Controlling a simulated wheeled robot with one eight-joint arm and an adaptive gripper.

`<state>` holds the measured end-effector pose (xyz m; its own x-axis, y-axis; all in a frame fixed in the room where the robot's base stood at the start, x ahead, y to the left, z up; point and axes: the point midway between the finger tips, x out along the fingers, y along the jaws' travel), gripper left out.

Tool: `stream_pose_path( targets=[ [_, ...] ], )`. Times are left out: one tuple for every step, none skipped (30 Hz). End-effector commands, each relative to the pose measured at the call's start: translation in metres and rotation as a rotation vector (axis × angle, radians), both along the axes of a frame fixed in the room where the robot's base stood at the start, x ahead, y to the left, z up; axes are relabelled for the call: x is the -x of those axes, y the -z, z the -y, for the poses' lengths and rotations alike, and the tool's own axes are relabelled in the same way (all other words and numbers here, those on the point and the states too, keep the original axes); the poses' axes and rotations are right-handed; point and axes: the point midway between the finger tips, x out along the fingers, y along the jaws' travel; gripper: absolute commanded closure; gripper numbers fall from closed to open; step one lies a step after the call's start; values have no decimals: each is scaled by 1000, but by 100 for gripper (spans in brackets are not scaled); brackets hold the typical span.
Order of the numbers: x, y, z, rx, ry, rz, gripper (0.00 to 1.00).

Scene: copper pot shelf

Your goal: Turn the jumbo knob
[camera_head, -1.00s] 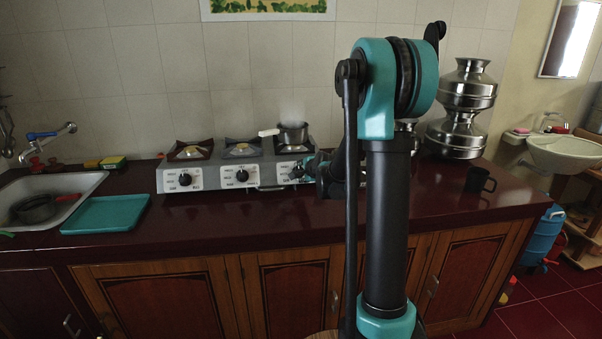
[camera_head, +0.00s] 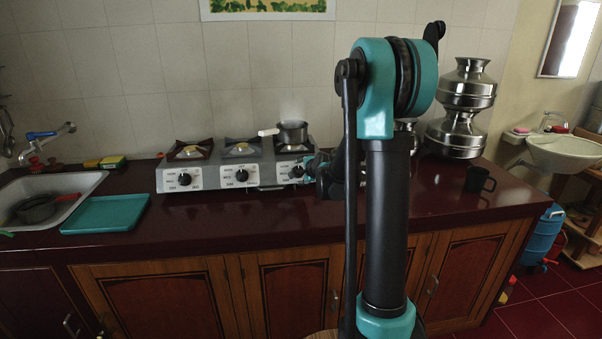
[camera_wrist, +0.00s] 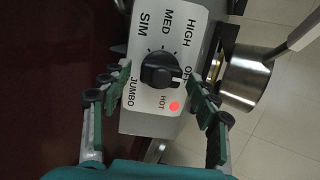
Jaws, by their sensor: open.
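The black jumbo knob (camera_wrist: 160,71) sits on a white panel marked HIGH, MED, SIM, JUMBO and OFF, with a red HOT light lit. Its pale mark points toward the lower right of the wrist view, near OFF and HOT. In the head view this knob (camera_head: 297,171) is the rightmost on the stove (camera_head: 212,179). My gripper (camera_wrist: 163,96) is open, its teal-padded fingers to either side of the panel's lower part, apart from the knob. In the head view my gripper (camera_head: 312,170) is just right of the knob, partly hidden by my arm.
A small steaming pot (camera_head: 292,133) with a pale handle stands on the right burner; its metal side (camera_wrist: 245,80) shows in the wrist view. A teal tray (camera_head: 105,214) and sink lie left. Steel pots (camera_head: 456,135) and a black mug (camera_head: 480,180) stand right. The counter front is clear.

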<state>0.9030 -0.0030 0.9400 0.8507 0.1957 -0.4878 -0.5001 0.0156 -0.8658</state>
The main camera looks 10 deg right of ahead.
Motion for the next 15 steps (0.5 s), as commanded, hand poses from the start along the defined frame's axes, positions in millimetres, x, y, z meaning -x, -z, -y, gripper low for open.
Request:
stream_pose_path(
  targets=[
    [0, 0, 0, 0, 0, 0, 40],
    [0, 0, 0, 0, 0, 0, 40],
    [1, -1, 0, 0, 0, 0, 40],
    [2, -1, 0, 0, 0, 0, 40],
    [3, -2, 1, 0, 0, 0, 40],
    [5, -3, 1, 0, 0, 0, 40],
    [7, -4, 2, 0, 0, 0, 40],
    [10, -6, 2, -1, 0, 0, 40],
    [14, -8, 3, -1, 0, 0, 40],
    [18, -10, 4, 0, 1, 0, 40],
    [21, -12, 5, 0, 1, 0, 40],
    [27, -15, 7, 0, 1, 0, 40],
    [31, -17, 8, 1, 1, 0, 40],
    [35, -20, 8, 1, 1, 0, 40],
    [41, -23, 10, 1, 1, -1, 40]
  ],
)
